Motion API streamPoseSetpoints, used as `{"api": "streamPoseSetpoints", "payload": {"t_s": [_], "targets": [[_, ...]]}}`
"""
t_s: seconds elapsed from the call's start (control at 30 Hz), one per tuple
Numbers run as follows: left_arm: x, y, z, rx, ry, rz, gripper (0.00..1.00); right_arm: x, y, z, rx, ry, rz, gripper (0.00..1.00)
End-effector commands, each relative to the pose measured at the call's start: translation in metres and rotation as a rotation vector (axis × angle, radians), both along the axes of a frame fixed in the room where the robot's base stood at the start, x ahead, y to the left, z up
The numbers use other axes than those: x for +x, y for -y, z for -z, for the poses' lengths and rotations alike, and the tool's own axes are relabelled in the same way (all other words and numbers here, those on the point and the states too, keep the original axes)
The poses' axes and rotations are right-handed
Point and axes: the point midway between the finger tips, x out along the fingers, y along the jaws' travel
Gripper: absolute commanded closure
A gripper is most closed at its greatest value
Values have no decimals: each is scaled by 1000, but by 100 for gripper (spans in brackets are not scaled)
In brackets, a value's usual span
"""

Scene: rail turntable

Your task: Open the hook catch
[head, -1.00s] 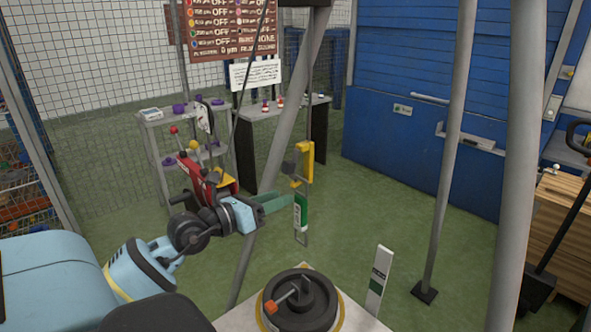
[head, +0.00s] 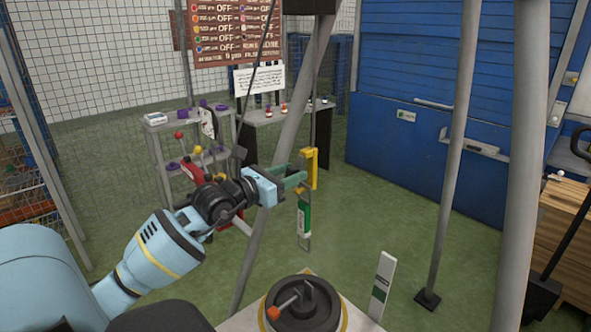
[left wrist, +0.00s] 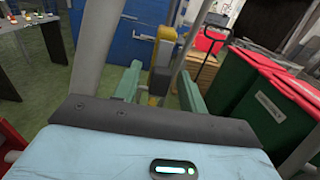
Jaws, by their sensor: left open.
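A yellow bracket-like piece (head: 312,168), seemingly part of the hook catch, stands by the grey slanted post in the head view. A green-and-white tag (head: 304,218) hangs below it. My left gripper (head: 300,180) has green fingers and is open right at the yellow piece. In the left wrist view, the yellow piece (left wrist: 165,50) and a dark grey block appear between the two spread fingers (left wrist: 158,76); I cannot tell whether they touch. The hook itself cannot be made out clearly. My right gripper is not in view.
Grey slanted posts (head: 289,120) cross close to my left arm. A black round turntable piece (head: 303,305) with an orange-tipped lever is below. A white marker post (head: 382,285) stands right of it. A red-handled lever rack (head: 188,165) lies behind the arm.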

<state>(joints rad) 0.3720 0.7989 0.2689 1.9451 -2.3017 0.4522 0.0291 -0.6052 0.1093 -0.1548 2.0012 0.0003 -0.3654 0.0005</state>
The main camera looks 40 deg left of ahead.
Motion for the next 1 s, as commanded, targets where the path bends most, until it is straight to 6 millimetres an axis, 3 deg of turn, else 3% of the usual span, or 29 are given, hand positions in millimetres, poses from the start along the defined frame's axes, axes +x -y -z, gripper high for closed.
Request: {"api": "streamPoseSetpoints", "payload": {"t_s": [0.23,0.6,0.93,1.0], "targets": [[21,2,-1,-1,2,0,58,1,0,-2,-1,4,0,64],[25,2,1,-1,-1,0,58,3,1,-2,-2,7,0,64],[24,2,0,-1,0,0,100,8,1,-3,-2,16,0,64],[24,2,0,-1,0,0,100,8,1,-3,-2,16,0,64]]}}
